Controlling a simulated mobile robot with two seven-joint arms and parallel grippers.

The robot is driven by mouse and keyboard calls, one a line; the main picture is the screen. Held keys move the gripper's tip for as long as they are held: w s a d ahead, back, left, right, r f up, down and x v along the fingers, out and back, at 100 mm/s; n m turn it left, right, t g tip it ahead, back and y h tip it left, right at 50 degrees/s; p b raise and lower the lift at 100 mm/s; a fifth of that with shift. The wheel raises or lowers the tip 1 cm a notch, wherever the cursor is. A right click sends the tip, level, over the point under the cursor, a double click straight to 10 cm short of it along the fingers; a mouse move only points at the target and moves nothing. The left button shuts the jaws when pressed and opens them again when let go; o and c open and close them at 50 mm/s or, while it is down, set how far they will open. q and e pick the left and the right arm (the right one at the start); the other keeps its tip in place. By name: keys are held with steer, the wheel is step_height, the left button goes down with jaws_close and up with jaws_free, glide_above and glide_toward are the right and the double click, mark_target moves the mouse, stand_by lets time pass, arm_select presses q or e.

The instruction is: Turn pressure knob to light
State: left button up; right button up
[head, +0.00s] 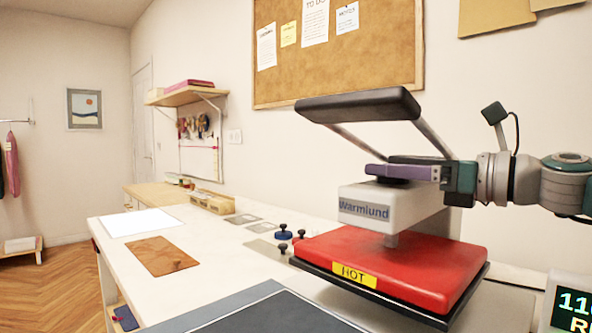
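The heat press stands at the right, with a white housing (392,207) marked "Warmlund" above a red platen (395,262) with a yellow "HOT" label. A dark round knob (393,181) sits on top of the housing, mostly hidden by my fingers. My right gripper (385,170) reaches in from the right at the height of this knob, under the raised black handle bar (358,105). Its purple finger lies across the front of the knob. Whether the fingers press on it cannot be told. No markings on the knob are readable. My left gripper is not in view.
The handle's metal arms (432,140) rise close around my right gripper. A display (572,308) is cut off at the lower right. Small dark-knobbed items (283,233) stand left of the platen. A brown sheet (160,256) and white sheet (142,222) lie on the table.

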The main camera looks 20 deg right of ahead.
steer(key=o, duration=0.4)
steer(key=v, duration=1)
steer(key=shift+b, duration=0.3)
